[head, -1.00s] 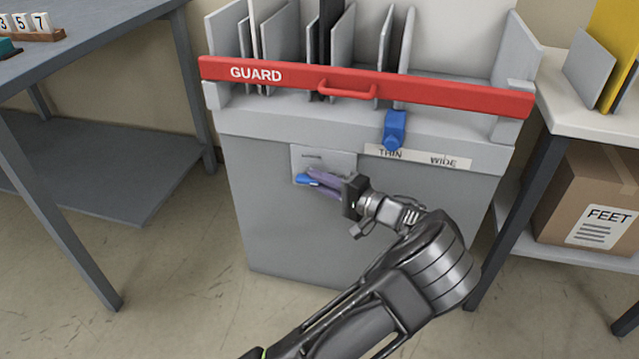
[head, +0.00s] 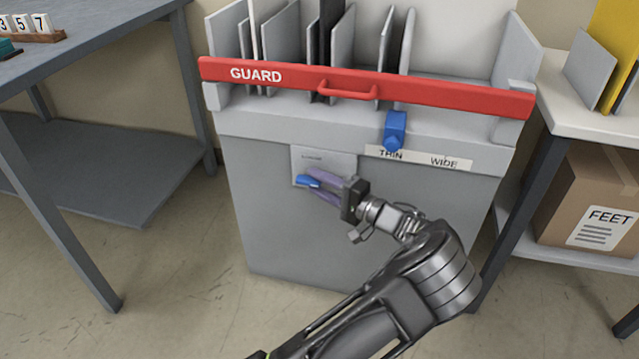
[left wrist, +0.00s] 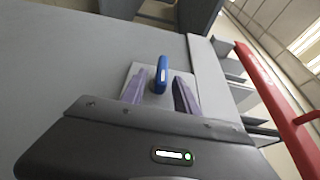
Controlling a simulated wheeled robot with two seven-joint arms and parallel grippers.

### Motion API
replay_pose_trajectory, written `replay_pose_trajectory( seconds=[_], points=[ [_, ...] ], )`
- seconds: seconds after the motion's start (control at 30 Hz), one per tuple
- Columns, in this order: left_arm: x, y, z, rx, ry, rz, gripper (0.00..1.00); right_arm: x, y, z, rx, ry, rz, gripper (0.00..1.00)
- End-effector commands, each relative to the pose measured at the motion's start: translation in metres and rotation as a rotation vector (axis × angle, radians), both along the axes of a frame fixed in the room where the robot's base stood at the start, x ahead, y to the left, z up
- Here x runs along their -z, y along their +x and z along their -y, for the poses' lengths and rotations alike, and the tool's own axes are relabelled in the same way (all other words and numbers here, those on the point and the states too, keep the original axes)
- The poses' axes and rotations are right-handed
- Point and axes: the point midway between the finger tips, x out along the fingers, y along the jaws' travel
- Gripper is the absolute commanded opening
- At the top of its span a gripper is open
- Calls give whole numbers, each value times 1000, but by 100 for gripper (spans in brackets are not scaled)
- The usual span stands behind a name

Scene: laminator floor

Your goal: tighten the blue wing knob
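The blue wing knob (head: 307,182) sits on a pale labelled plate (head: 341,163) on the front of the grey laminator cabinet (head: 270,225). In the left wrist view the knob (left wrist: 161,75) stands out from the plate as a narrow upright wing. My left gripper (head: 318,185) has its purple fingers at the knob, one on each side. In the left wrist view these fingers (left wrist: 158,88) are apart, with a gap beside the knob, so the gripper looks open. My right gripper is not in view.
A red GUARD bar (head: 440,92) with a handle crosses the cabinet top, above the gripper. A blue slider (head: 395,130) sits above a THIN–WIDE strip (head: 420,158). A grey table (head: 90,50) stands left; a shelf with a FEET box (head: 590,200) stands right.

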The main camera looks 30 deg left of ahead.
Motion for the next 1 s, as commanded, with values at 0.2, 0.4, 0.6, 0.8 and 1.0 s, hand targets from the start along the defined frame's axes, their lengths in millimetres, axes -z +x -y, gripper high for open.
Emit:
replay_pose_trajectory(
  seconds=[0.2,0.4,0.6,0.8,1.0],
  points=[
    [-1,0,3,2,0,1,36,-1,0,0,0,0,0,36],
    [-2,-1,24,3,-1,0,36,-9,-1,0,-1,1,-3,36],
    [-1,-2,58,3,-1,1,36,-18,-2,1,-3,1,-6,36],
    [1,-4,77,1,0,0,36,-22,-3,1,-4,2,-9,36],
    [1,-4,78,0,0,0,36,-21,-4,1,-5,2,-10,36]
  ],
)
